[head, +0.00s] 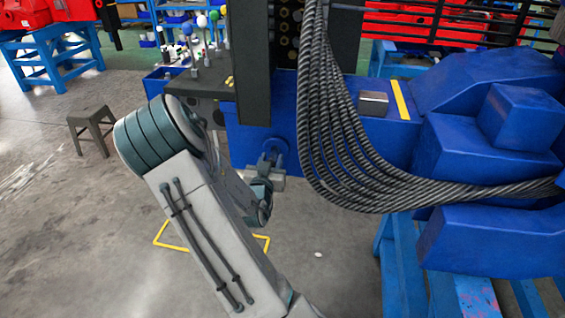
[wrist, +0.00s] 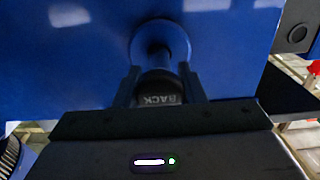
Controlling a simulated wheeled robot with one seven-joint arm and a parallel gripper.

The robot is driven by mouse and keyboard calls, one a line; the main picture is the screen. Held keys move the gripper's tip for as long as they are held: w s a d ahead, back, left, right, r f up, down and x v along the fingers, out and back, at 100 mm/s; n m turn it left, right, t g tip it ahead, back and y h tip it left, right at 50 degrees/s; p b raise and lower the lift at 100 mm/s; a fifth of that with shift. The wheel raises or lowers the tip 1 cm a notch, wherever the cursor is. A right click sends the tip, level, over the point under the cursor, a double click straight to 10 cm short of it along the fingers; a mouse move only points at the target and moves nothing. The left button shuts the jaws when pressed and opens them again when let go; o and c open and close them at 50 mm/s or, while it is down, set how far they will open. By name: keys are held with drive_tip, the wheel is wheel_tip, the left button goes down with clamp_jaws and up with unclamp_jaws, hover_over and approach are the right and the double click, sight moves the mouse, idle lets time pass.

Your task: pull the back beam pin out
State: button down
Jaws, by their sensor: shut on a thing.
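The back beam pin (wrist: 160,98) has a dark head with the word BACK on it, upside down in the wrist view. Its shaft runs up to a round collar on the blue beam (wrist: 75,60), and the pin is in the beam. My gripper (wrist: 158,77) is shut on the pin head, with one finger on each side. In the head view the blue beam (head: 245,143) is at the centre, and my wrist and gripper are at its near face, below a dark upright. The pin is too small and covered to make out there.
A bundle of dark cables (head: 330,130) hangs close to the right of my wrist. Large blue blocks (head: 490,180) stand on a blue frame (head: 410,275) at the right. A small stool (head: 92,122) stands at the left.

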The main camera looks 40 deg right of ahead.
drive_tip(key=shift+a+f, duration=0.15)
drive_tip(key=c, duration=1.1)
unclamp_jaws()
drive_tip(key=shift+o, duration=0.8)
drive_tip(key=shift+s+a, duration=0.1)
drive_tip(key=shift+a, duration=0.05)
drive_tip(key=p+v, duration=1.1)
drive_tip(key=v, duration=0.2)
drive_tip(key=shift+s+a, duration=0.2)
drive_tip(key=shift+s, duration=0.05)
